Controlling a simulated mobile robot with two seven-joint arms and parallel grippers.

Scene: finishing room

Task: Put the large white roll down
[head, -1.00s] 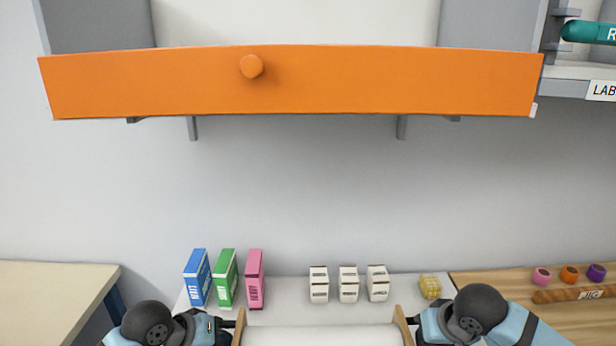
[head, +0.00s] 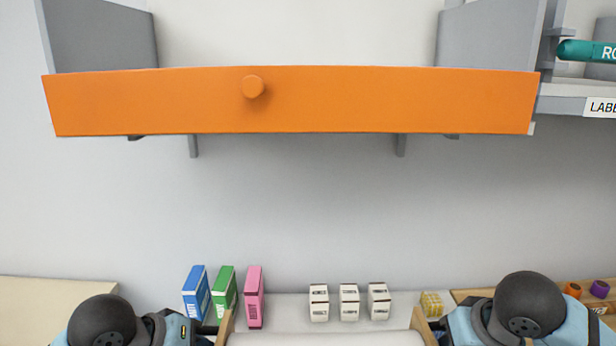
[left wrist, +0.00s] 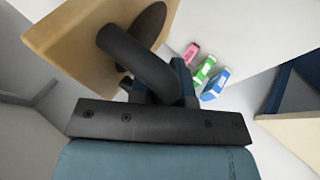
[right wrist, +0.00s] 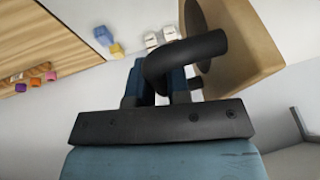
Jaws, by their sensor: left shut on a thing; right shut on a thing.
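The large white roll (head: 325,339) shows at the bottom edge of the head view, between two wooden end plates (head: 225,328); its lower part is out of frame. The left plate also shows in the left wrist view (left wrist: 75,38), with a black curved handle (left wrist: 140,60). The right plate shows in the right wrist view (right wrist: 240,45), with a similar handle (right wrist: 190,50). My left gripper (left wrist: 165,88) is shut on the left handle. My right gripper (right wrist: 155,85) is shut on the right handle. Whether the roll touches anything below is hidden.
Blue (head: 196,293), green (head: 224,291) and pink (head: 254,296) boxes and three small white boxes (head: 349,302) stand on the white surface behind the roll. A yellow block (head: 432,303) is at right. An orange-fronted shelf (head: 300,102) hangs above. A beige table (head: 50,293) is left.

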